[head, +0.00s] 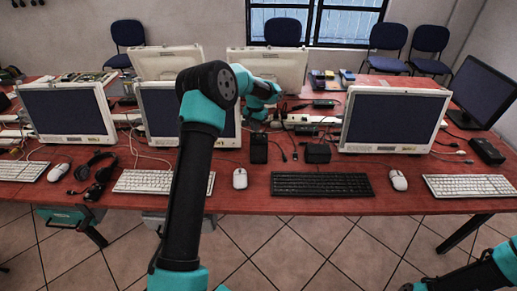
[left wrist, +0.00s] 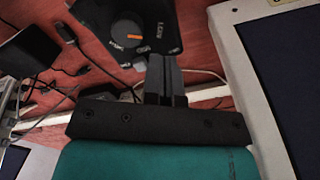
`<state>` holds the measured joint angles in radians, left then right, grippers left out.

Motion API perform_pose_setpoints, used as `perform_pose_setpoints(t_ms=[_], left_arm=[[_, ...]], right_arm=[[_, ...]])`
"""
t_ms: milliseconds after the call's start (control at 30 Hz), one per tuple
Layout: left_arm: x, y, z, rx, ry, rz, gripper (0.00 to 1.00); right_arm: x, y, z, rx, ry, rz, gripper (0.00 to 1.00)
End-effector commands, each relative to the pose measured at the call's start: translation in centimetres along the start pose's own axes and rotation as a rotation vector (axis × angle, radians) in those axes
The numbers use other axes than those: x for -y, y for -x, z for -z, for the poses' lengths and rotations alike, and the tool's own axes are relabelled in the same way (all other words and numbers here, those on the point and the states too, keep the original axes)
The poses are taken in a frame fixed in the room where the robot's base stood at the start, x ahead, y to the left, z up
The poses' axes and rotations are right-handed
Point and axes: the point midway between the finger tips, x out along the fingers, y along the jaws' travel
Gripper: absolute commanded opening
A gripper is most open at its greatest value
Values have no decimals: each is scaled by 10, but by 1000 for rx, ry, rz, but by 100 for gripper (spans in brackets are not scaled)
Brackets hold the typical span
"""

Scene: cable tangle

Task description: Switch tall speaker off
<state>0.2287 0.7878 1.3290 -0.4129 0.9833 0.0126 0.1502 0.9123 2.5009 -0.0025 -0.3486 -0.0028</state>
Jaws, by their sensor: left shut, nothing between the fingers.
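The tall speaker (head: 258,148) is a small black box standing on the red table between the two middle screens. In the left wrist view, a black unit with a round dial marked in orange (left wrist: 128,33) appears to be this speaker, seen close up. My left gripper (head: 258,117) is above and behind the speaker in the head view. Its fingers (left wrist: 166,80) are shut, empty, and close to the speaker; I cannot tell whether they touch it. Only links of my right arm show at the lower right.
A black box (head: 317,153) lies just right of the speaker, with loose cables around it. A white-framed screen (head: 392,120) stands to the right.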

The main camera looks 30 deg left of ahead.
Motion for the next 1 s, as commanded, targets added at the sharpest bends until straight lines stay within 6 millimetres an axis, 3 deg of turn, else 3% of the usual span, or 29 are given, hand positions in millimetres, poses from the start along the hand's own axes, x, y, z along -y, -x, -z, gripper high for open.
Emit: perform_pose_setpoints(t_ms=[367,1000], left_arm=[[0,3,0,-1,0,0,0],[-2,32,2,-1,-1,0,0]], right_arm=[[0,0,0,0,0,0,43],[0,0,0,0,0,0,43]])
